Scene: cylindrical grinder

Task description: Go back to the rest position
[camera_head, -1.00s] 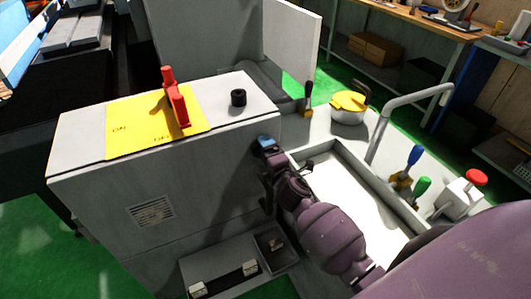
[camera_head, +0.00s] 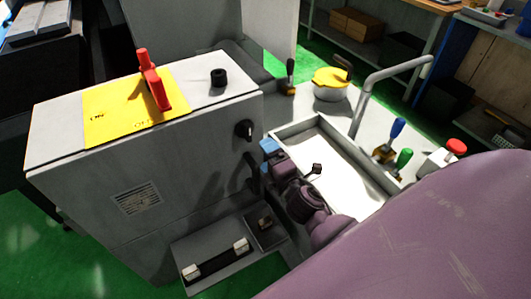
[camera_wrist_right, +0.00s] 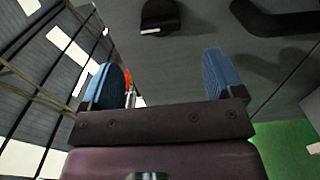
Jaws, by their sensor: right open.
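My right gripper (camera_head: 268,149) is beside the right part of the grey cabinet's (camera_head: 190,150) front face, its blue fingertip just right of a black knob (camera_head: 244,130). In the right wrist view the two blue fingers (camera_wrist_right: 165,80) are spread apart with nothing between them. The black knob (camera_wrist_right: 160,15) shows beyond them, apart from the fingers. My purple right arm fills the lower right of the head view. My left gripper is not in view.
A red lever (camera_head: 152,80) stands on the cabinet's yellow plate (camera_head: 110,115). A tray (camera_head: 215,262) juts out below the gripper. To the right are a white-filled basin (camera_head: 345,180), a bent grey pipe (camera_head: 385,75), a yellow-lidded pot (camera_head: 331,85) and a red button (camera_head: 456,146).

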